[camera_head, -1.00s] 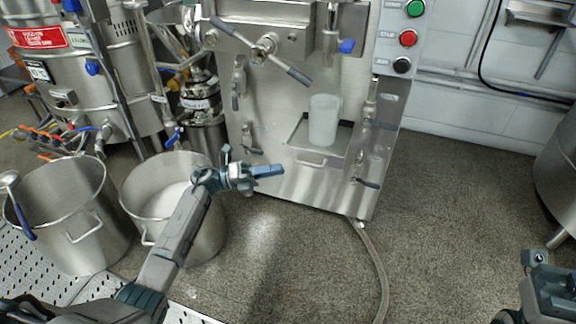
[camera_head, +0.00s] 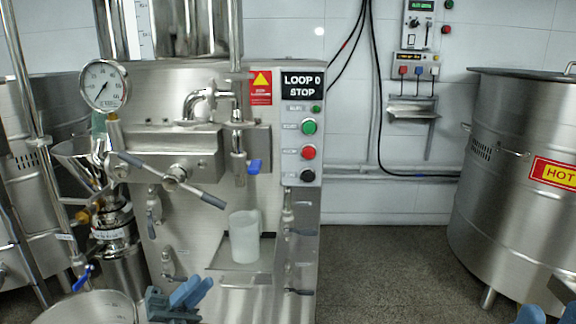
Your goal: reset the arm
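My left gripper (camera_head: 192,292) shows at the bottom edge, left of the middle, in front of the mill's lower front. Its two blue fingers show apart with a narrow gap and nothing between them. My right gripper (camera_head: 549,314) shows only as blue fingertips at the bottom right corner. They stand apart, with nothing seen between them; the rest is cut off by the frame. Neither gripper is seen touching anything. Both arms are mostly out of view.
The steel colloid mill (camera_head: 215,90) has a control panel (camera_head: 302,140), a handle bar (camera_head: 172,176) and a white cup (camera_head: 245,238) on its tray. A steel pot (camera_head: 90,308) is bottom left. A large tank (camera_head: 520,200) stands right. Bare floor (camera_head: 390,270) lies between.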

